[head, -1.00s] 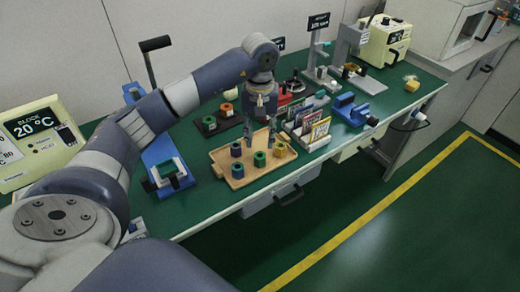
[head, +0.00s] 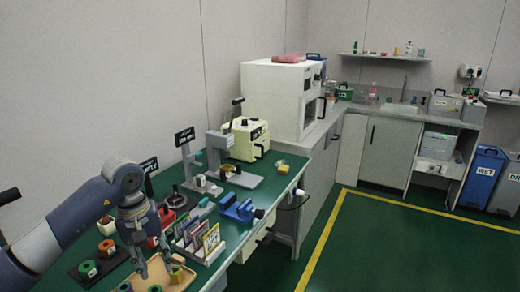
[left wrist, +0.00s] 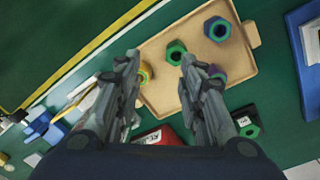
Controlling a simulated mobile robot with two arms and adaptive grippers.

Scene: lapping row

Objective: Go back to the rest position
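My left gripper (head: 154,264) hangs over the tan tray (head: 192,272) at the bottom left of the head view. In the left wrist view its two fingers (left wrist: 160,62) are apart with nothing held between them. The tray's near part is cut off in the head view. My right gripper is in neither view.
Close to my left gripper stand a rack of coloured cards (head: 197,243), a blue vise (head: 240,209) and a dark plate with nut-shaped blocks (head: 98,265). Stands and a cream box (head: 248,140) are farther back. The green floor (head: 400,240) to the right is clear.

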